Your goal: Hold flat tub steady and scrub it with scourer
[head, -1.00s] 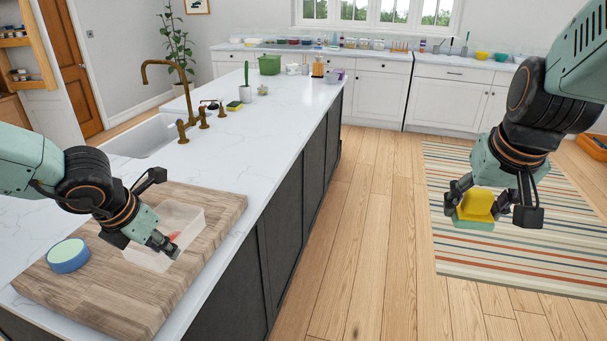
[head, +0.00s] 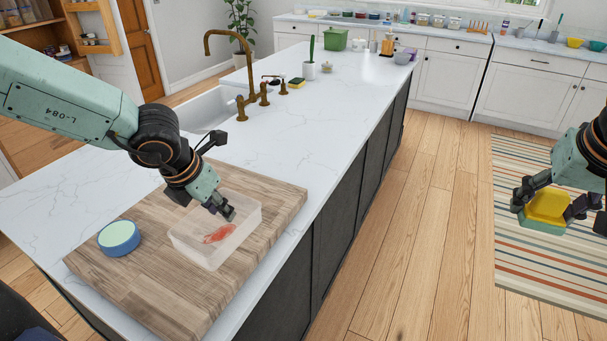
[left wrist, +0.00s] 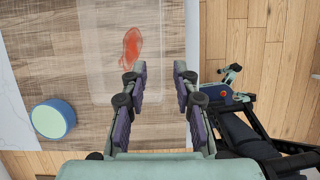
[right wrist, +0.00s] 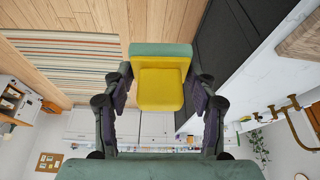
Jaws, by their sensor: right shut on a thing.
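The flat tub (head: 190,246) is a translucent, shallow box with a red stain inside, on a wooden board. It also shows in the left wrist view (left wrist: 103,60). My left gripper (head: 226,210) is over the tub's right part. In the left wrist view its fingers (left wrist: 160,72) stand apart near the tub's right edge; I cannot tell whether they touch it. My right gripper (head: 544,200) is shut on the scourer (head: 546,208), a yellow block with a green layer, held over the floor to the right. The scourer shows between the fingers (right wrist: 160,78) in the right wrist view (right wrist: 160,92).
A blue round container with a pale green top (head: 119,238) stands on the wooden board (head: 150,300), left of the tub. A sink (head: 205,110) with a brass tap (head: 238,75) lies behind. A yellow-green sponge (head: 296,83) lies farther back. The counter right of the board is narrow.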

